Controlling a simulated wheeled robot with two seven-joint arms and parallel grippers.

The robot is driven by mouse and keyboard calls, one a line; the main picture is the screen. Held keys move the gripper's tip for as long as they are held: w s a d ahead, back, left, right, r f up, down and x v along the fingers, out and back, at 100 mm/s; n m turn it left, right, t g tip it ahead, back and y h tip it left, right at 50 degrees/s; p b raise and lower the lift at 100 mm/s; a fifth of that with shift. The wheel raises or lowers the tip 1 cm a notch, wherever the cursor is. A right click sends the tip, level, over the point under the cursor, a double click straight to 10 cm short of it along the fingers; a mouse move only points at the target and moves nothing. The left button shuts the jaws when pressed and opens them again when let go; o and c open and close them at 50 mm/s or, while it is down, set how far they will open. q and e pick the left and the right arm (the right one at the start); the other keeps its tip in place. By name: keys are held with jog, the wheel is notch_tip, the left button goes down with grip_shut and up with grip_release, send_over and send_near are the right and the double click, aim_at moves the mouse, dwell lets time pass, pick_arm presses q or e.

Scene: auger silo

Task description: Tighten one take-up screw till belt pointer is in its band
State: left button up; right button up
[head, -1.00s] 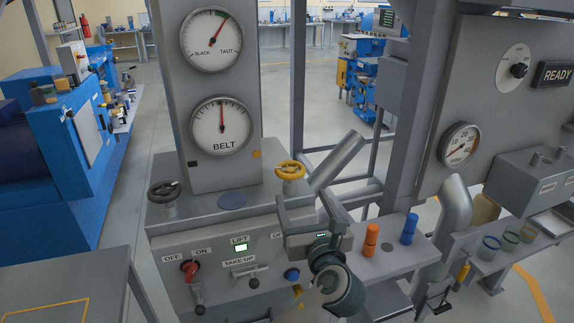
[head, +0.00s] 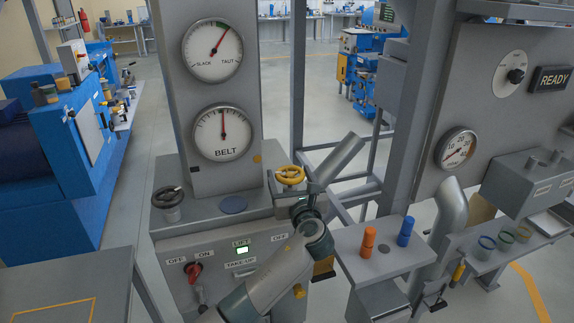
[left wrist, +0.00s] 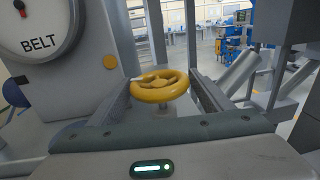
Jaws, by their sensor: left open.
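The yellow take-up handwheel (head: 290,175) stands on the right of the cabinet top; the black one (head: 168,196) stands on the left. My left gripper (head: 291,185) is open at the yellow wheel. In the left wrist view, the yellow wheel (left wrist: 159,87) shows between the spread fingers, near their tips; I cannot tell whether they touch it. The BELT gauge (head: 222,132) has its needle pointing almost straight up; its band is too small to read. The SLACK/TAUT gauge (head: 212,50) above has its needle up and right, near a green mark. My right gripper is not in view.
A grey slanted pipe (head: 336,163) rises just right of the yellow wheel. The cabinet front has a red switch (head: 193,270) and a lit LIFT display (head: 242,250). Orange (head: 368,242) and blue (head: 405,231) pegs stand on a shelf at the right.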

aim_at(287, 168)
pick_arm(q)
jog(key=shift+p+x, duration=0.35)
jog(key=shift+x, duration=1.5)
jog(key=c, duration=0.8)
